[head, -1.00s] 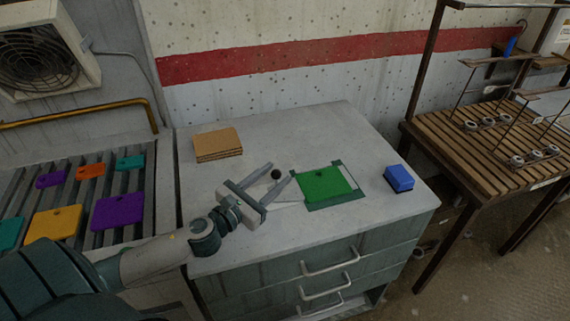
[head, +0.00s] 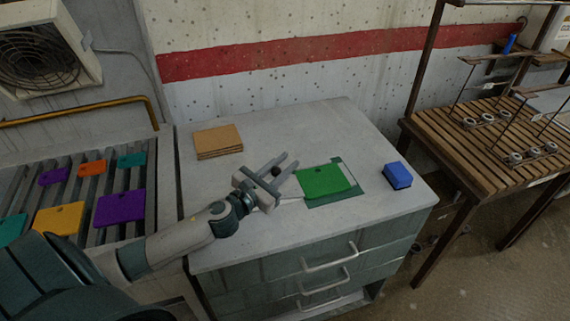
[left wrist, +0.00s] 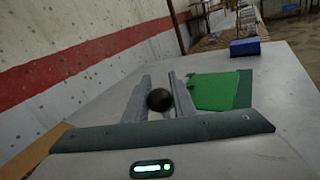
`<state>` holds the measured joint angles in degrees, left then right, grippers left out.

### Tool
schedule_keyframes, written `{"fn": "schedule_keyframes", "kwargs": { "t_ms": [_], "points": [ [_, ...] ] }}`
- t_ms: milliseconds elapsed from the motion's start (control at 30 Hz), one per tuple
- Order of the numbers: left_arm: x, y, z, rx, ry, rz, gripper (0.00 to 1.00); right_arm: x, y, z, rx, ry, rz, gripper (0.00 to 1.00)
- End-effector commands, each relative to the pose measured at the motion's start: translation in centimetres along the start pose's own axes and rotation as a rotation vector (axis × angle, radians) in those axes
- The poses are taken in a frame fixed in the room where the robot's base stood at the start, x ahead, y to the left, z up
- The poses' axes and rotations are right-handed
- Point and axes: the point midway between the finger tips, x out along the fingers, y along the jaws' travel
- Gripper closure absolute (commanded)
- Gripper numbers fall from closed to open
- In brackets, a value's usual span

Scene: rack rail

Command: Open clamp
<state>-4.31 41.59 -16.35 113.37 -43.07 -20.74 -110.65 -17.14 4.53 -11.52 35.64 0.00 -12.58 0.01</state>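A round black knob (head: 276,171), which I take as the clamp's handle, stands over the cabinet top, left of a green plate (head: 322,180). The plate lies on a dark green frame (head: 353,173). My left gripper (head: 290,160) has its two fingers along both sides of the knob, tips pointing past it. In the left wrist view the knob (left wrist: 160,100) sits between the fingers (left wrist: 159,75) and appears to touch both. The parts under the knob are hidden by the gripper. My right gripper is not in view.
A blue block (head: 397,175) sits right of the plate, and a brown stack (head: 218,141) sits at the back left. A slatted rack (head: 85,170) with coloured plates is on the left. A wooden bench (head: 480,140) stands to the right.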

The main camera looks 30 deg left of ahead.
Motion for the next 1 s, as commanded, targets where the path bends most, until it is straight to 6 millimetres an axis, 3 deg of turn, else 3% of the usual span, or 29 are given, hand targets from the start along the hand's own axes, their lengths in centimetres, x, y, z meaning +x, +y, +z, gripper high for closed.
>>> {"fn": "schedule_keyframes", "kwargs": {
  "t_ms": [267,700,1000],
  "points": [
    [-0.4,0.3,-0.1,0.001,0.001,0.001,1.0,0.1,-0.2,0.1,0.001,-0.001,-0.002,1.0],
    [-4.8,3.1,-0.8,0.001,0.002,0.001,1.0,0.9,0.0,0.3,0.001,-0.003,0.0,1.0],
    [-5.0,3.3,-0.7,0.0,0.0,0.0,1.0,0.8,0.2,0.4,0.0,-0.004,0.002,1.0]
  ]
}}
